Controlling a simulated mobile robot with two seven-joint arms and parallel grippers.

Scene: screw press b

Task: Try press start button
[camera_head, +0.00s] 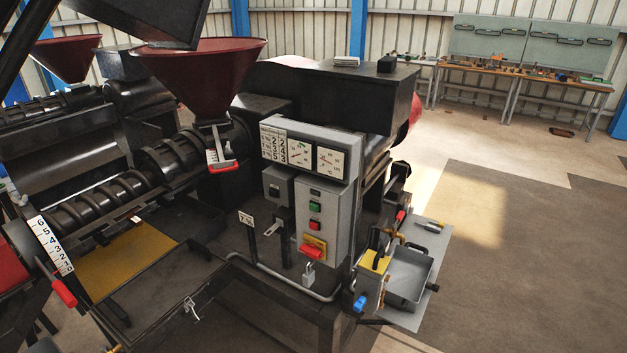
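The grey control box (325,185) of the screw press stands near the middle of the view. A green button (315,208) sits on its front, with a red button (314,225) just below. Lower down is a red rotary handle (312,252) on a yellow plate (318,242). A padlock (308,273) hangs below it; whether it locks the handle I cannot tell. No button label is readable. Neither of my grippers is in view, and nothing touches the buttons.
A smaller grey box with a lever (278,190) is left of the buttons. A pipe rail (285,285) runs below. A metal tray (410,278) with a blue-handled valve (360,303) stands at right. A red hopper (198,80) is at upper left. The right floor is open.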

